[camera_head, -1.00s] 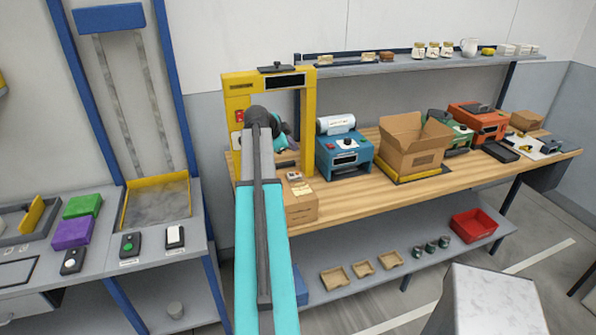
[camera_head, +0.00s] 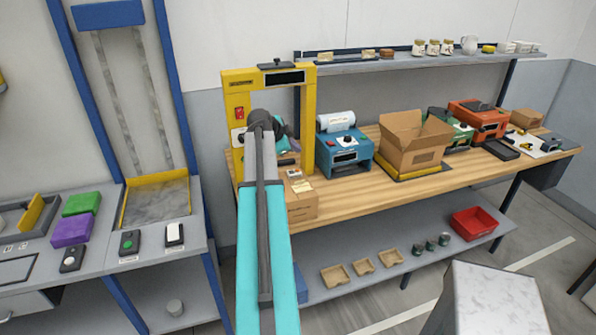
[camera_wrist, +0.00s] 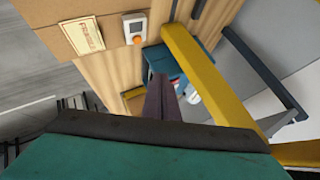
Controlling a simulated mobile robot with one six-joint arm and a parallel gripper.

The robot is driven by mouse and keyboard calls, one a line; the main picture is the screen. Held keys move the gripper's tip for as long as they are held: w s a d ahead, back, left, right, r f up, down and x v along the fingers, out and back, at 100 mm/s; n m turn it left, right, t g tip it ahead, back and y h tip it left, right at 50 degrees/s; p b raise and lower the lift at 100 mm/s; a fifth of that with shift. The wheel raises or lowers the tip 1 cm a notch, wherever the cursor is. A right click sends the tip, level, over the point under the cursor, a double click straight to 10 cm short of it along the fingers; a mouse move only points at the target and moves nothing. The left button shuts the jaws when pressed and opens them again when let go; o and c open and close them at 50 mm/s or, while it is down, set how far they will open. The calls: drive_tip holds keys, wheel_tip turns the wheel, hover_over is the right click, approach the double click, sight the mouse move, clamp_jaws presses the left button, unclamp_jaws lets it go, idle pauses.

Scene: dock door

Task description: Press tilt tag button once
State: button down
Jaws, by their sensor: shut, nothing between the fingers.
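A small pale device with an orange button (camera_wrist: 135,28), which looks like the tilt tag, lies on a cardboard box (camera_wrist: 60,12), beside a printed label (camera_wrist: 82,36). In the head view the small device (camera_head: 294,174) is on top of the box (camera_head: 302,206) at the bench's left end. My gripper (camera_wrist: 161,84) is shut and empty in the wrist view. Its dark fingers are below and right of the device in the picture, apart from the button. In the head view my arm hides the fingers.
A yellow frame (camera_head: 310,125) stands close to my arm, and its bar (camera_wrist: 205,75) crosses near the fingers. A blue machine (camera_head: 345,152) and an open carton (camera_head: 412,145) stand to the right on the wooden bench (camera_head: 345,200).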

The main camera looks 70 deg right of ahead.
sight(295, 173)
wheel_tip(295, 173, down, 4)
drive_tip(key=shift+r+b, duration=0.15)
drive_tip(key=shift+b, duration=0.25)
drive_tip(key=shift+f+b, duration=1.05)
drive_tip(key=shift+f, duration=0.1)
drive_tip(key=shift+f+b, duration=0.85)
drive_tip(key=shift+b, duration=0.3)
idle(2.1)
drive_tip(key=shift+r, duration=0.85)
drive_tip(key=shift+r, duration=0.1)
drive_tip(key=shift+r+p, duration=0.6)
drive_tip(key=shift+r, duration=1.8)
